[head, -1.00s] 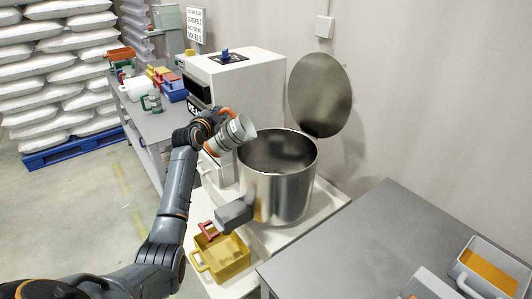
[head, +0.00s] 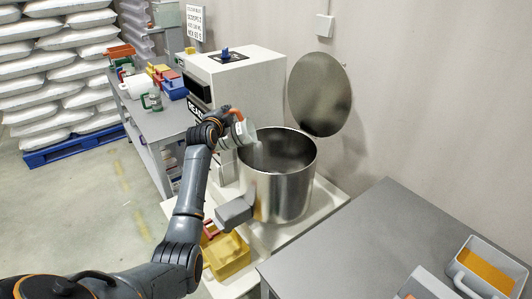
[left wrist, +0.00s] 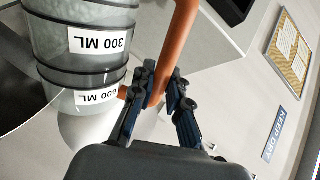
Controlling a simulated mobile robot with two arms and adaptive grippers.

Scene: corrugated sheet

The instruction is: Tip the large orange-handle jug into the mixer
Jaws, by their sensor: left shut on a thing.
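The large jug (head: 240,132) is clear grey with an orange handle (left wrist: 178,45). My left gripper (left wrist: 158,92) is shut on this handle in the left wrist view; in the head view it (head: 222,119) is at the left of the mixer's rim. The jug is tilted, its mouth at the rim of the steel mixer bowl (head: 277,190). Labels reading 300 ML and 600 ML show on the jug. The mixer's round lid (head: 319,94) stands open behind the bowl. Whether anything flows out cannot be made out. My right gripper is not in view.
A yellow bin (head: 228,256) stands under the mixer's grey spout (head: 233,212). A grey table (head: 350,240) at the right holds a tray of orange material (head: 487,268). A white machine housing (head: 245,85) stands behind the bowl. A bench at the back left holds several containers.

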